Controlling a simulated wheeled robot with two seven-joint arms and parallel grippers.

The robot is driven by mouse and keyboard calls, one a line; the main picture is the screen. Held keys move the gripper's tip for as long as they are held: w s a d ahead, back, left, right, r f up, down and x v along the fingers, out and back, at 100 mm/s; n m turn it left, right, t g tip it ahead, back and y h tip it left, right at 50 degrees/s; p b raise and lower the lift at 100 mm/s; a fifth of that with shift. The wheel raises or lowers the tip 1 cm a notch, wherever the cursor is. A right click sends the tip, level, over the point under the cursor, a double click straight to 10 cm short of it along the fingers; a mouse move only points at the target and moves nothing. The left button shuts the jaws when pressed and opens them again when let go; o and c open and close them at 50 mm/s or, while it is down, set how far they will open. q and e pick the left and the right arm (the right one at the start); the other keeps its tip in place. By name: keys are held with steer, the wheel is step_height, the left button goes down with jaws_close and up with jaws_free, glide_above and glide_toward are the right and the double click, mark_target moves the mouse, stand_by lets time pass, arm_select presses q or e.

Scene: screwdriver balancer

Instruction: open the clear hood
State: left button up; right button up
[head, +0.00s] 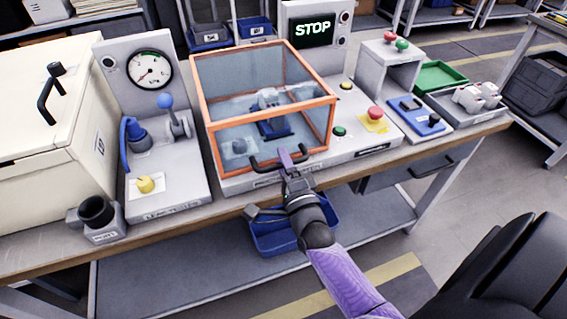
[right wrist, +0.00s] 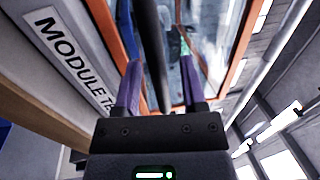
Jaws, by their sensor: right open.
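The clear hood (head: 262,80) has transparent walls and an orange frame. It sits down over a blue fixture (head: 274,128) on the grey test module at the middle of the bench. A black bar handle (head: 264,166) runs along its lower front edge. My right gripper (head: 290,160) is at this handle, coming from the front. In the right wrist view, the handle (right wrist: 152,50) passes between its two parted purple fingers (right wrist: 160,85), and gaps show beside it. Whether a finger touches the bar is unclear. My left gripper is not in view.
A gauge panel (head: 150,72) and cream cabinet (head: 55,140) stand left of the hood. A red button (head: 375,113) and STOP screen (head: 312,33) are to the right and behind. A blue bin (head: 272,238) is below the bench's front edge.

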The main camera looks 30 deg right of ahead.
steer(key=shift+c, duration=0.3)
jaws_close()
stand_by(0.6)
stand_by(0.5)
